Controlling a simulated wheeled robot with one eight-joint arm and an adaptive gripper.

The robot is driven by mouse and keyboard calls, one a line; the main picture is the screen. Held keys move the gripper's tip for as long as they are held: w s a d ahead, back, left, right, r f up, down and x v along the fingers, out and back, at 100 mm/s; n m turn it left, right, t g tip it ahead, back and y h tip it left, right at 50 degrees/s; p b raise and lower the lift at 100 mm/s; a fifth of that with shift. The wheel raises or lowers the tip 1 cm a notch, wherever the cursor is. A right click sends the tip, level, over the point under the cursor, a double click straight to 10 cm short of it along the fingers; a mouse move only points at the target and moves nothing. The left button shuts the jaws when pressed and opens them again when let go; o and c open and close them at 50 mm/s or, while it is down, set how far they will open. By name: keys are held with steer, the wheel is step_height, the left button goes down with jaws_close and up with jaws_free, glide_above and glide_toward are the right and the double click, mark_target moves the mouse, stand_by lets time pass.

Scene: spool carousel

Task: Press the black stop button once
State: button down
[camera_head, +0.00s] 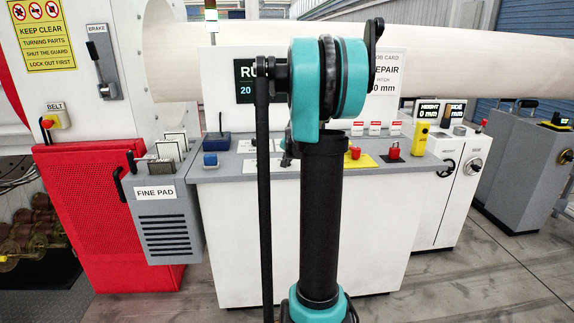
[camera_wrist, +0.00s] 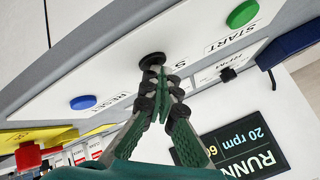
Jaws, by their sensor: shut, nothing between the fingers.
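The black stop button (camera_wrist: 152,60) is a round dark knob on the white panel in the wrist view, between the blue reset button (camera_wrist: 83,102) and the green start button (camera_wrist: 243,13). Its label is mostly covered by my fingers; only an S shows. My gripper (camera_wrist: 161,73) is shut and empty, its tips right at the stop button and overlapping its lower edge. I cannot tell whether they touch or press it. In the head view my arm hides the stop button and most of the gripper.
A display (camera_wrist: 245,145) reads RUNN and 20 rpm in the wrist view. A red knob (camera_wrist: 28,156) stands on a yellow plate at the left. In the head view the grey console top (camera_head: 240,172) carries a blue-based joystick (camera_head: 216,142), a red switch (camera_head: 394,151) and a yellow pendant (camera_head: 420,138).

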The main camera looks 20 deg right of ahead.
steer(key=shift+r, duration=0.8)
steer(key=shift+r, duration=2.55)
steer(key=s+a+f+n+g+y, duration=0.1)
steer(key=s+a+f+n, duration=0.2)
steer(key=s+a+f, duration=0.5)
steer(key=s+a+f+n+g, duration=0.1)
steer(key=s+a+f+n, duration=0.2)
steer(key=s+a, duration=0.55)
steer(key=s+a+f+n+g, duration=0.1)
steer(key=s+f, duration=0.4)
steer(key=s, duration=0.5)
steer(key=s+a+f+n+g, duration=0.1)
steer(key=s+a+f+n, duration=0.2)
steer(key=s+f, duration=0.3)
steer(key=s+n, duration=0.1)
steer(key=s, duration=0.4)
steer(key=shift+a+f+g+y, duration=0.2)
steer(key=shift+f+g+y, duration=0.1)
steer(key=shift+g, duration=0.1)
